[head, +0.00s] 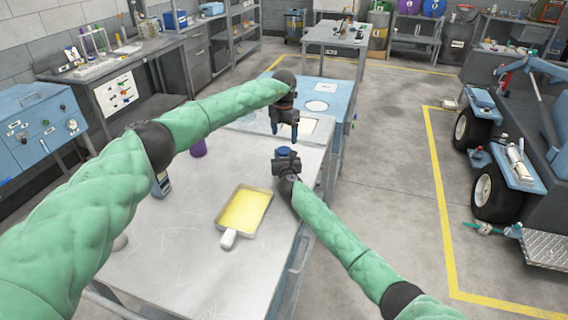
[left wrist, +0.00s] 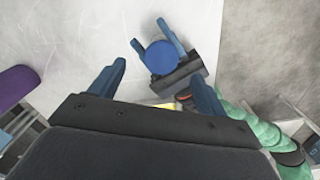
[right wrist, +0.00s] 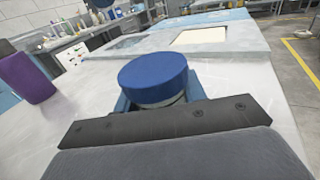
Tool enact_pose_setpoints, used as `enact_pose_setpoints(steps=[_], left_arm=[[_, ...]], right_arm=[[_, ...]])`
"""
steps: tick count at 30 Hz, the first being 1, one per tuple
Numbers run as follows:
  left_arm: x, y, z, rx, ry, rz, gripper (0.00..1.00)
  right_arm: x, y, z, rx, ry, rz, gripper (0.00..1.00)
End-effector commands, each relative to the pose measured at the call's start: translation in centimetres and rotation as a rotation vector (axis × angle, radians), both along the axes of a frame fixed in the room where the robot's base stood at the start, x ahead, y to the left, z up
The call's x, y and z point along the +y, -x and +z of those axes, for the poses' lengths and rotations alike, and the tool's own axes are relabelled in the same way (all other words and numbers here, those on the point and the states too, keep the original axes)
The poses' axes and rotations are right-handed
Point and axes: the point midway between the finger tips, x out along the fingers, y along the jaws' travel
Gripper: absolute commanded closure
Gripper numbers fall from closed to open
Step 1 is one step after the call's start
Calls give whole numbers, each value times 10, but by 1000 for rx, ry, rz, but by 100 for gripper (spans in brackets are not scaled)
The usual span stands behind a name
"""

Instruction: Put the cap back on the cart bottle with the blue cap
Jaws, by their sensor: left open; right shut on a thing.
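A blue cap (head: 284,151) sits on top of a pale bottle neck (right wrist: 165,101), seen in the right wrist view; the bottle's lower body is hidden. My right gripper (head: 286,163) is shut around the pale part just under the cap, near the table's right edge. The cap also shows from above in the left wrist view (left wrist: 162,57), between the right gripper's blue fingers. I cannot tell how tightly the cap is seated. My left gripper (head: 285,130) is open and empty, fingers pointing down, above and just beyond the cap in the head view.
The metal table (head: 170,265) holds a tray of yellow liquid (head: 246,211) with a white object (head: 229,238) at its near edge. A blue cart (head: 340,97) lies beyond. The table's front left is clear.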

Motion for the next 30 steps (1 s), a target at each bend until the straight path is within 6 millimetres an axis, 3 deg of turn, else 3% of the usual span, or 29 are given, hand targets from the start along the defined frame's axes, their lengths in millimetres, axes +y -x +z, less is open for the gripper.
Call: enact_pose_setpoints(steps=[1,10,24,30], left_arm=[[-1,-1,8,-4,6,15,24],[-2,0,17,2,9,325,24],[-1,4,20,17,0,962,24],[-1,5,20,18,-3,1129,24]], right_arm=[[0,0,0,0,0,0,100],[0,0,1,-1,0,0,100],[0,0,1,-1,0,0,100],[0,0,1,-1,0,0,100]])
